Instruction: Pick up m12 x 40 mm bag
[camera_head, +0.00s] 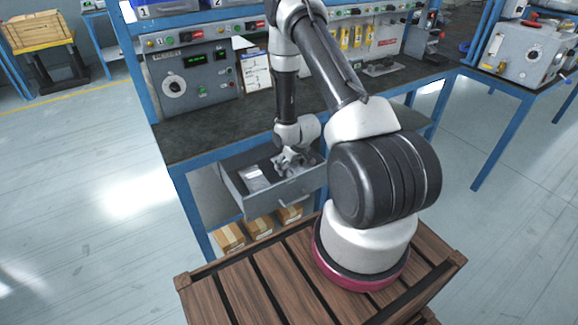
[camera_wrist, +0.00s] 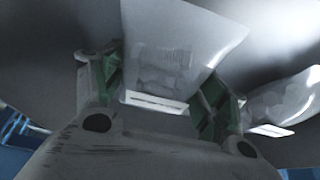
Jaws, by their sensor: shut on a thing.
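A clear plastic bag (camera_wrist: 175,55) with a threaded bolt faintly visible inside stands between the green-padded fingers of my gripper (camera_wrist: 162,92) in the wrist view. My gripper is shut on this bag. I cannot read a size on it. In the head view my gripper (camera_head: 290,163) points down into the open grey drawer (camera_head: 285,203) under the bench. The held bag is not clear in the head view. A second clear bag (camera_wrist: 285,97) lies to the right of the fingers in the wrist view.
A pale bag (camera_head: 256,178) lies in the drawer, left of my gripper. The drawer walls stand close around the gripper. The workbench (camera_head: 200,135) top is just above and behind. Cardboard boxes (camera_head: 260,226) sit on the shelf below the drawer.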

